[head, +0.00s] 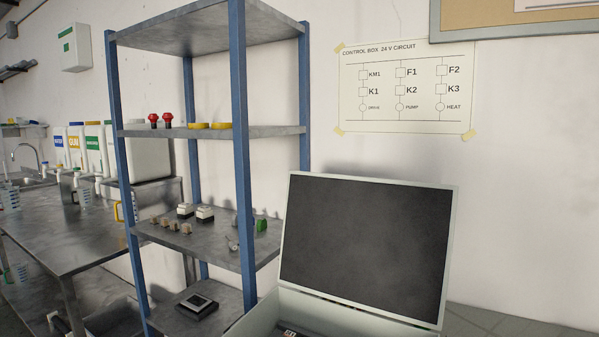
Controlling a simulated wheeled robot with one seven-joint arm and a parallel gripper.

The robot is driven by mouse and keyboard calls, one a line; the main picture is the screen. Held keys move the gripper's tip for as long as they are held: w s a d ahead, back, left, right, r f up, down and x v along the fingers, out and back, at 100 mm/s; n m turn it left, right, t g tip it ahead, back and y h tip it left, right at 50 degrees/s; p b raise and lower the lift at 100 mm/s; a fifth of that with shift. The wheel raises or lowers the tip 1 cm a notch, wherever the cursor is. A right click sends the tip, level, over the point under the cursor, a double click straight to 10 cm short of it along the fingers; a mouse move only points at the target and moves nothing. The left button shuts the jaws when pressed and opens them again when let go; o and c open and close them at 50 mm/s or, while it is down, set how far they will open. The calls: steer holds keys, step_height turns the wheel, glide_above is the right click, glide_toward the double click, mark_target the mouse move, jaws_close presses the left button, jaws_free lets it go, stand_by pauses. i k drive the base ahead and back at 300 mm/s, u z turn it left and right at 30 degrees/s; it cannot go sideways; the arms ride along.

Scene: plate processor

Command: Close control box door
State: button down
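The control box (262,316) stands at the bottom centre of the head view, and only its upper rim and a little of its inside show. Its door (366,249), a dark panel with a pale frame, is open and stands up, leaning back a little at the rear of the box. The lower part of the box is cut off by the picture edge. My gripper is not in view.
A blue-post shelf (238,150) with small parts stands just left of the box. A steel table (75,235) is further left. A circuit sheet (405,88) is taped to the wall behind. A grey surface (510,325) right of the box looks clear.

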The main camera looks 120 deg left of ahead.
mark_target(383, 246)
steer(key=z, duration=0.05)
steer(key=k, duration=2.45)
steer(key=u, duration=2.9)
steer(key=i, duration=1)
steer(key=u, duration=0.6)
